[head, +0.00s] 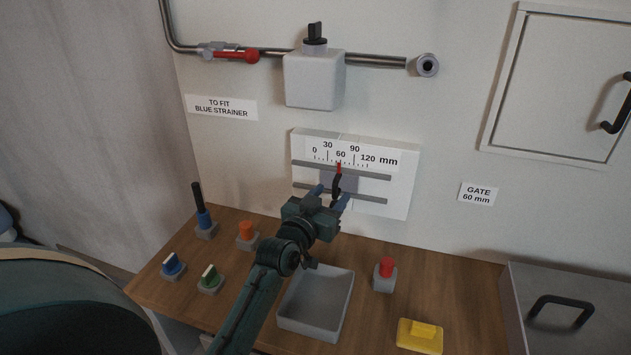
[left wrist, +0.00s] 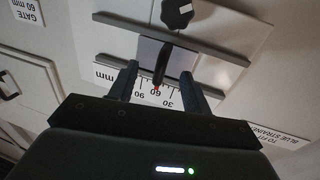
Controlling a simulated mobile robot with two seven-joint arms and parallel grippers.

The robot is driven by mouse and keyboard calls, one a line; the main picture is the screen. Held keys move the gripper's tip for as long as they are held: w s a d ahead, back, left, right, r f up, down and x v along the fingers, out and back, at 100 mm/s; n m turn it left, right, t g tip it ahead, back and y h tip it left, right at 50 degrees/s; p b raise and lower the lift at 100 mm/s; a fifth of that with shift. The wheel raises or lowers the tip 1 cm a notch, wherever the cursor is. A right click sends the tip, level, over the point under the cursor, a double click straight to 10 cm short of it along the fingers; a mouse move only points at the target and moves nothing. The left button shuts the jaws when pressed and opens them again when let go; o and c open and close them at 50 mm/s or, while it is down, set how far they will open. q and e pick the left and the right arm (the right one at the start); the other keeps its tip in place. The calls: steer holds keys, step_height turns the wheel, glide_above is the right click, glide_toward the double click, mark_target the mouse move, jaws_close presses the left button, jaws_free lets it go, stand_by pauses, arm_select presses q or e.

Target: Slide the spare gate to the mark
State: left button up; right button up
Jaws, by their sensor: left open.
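The gate is a grey plate (head: 350,184) between two rails on a white scale board (head: 403,190) on the wall. It shows in the left wrist view (left wrist: 181,60), upside down there. It carries a dark upright handle (head: 336,184) and a red pointer (head: 339,167), which stands at about the 60 mark. A wall label (head: 477,194) reads "GATE 60 mm". My left gripper (head: 331,195) is open at the handle. In the left wrist view its fingers stand on either side of the handle (left wrist: 162,64), with gaps showing. My right gripper is not in view.
Below stands a wooden bench with a grey tray (head: 317,318), a red button (head: 386,268), a yellow block (head: 420,336) and several knobs at left. A pipe with a red-handled valve (head: 236,55) runs above. A dark knob (left wrist: 177,13) shows beyond the rail in the left wrist view.

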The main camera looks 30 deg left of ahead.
arm_select(q)
steer(key=s, duration=0.5)
steer(key=shift+s+d, duration=0.1)
steer(key=shift+s, duration=0.2)
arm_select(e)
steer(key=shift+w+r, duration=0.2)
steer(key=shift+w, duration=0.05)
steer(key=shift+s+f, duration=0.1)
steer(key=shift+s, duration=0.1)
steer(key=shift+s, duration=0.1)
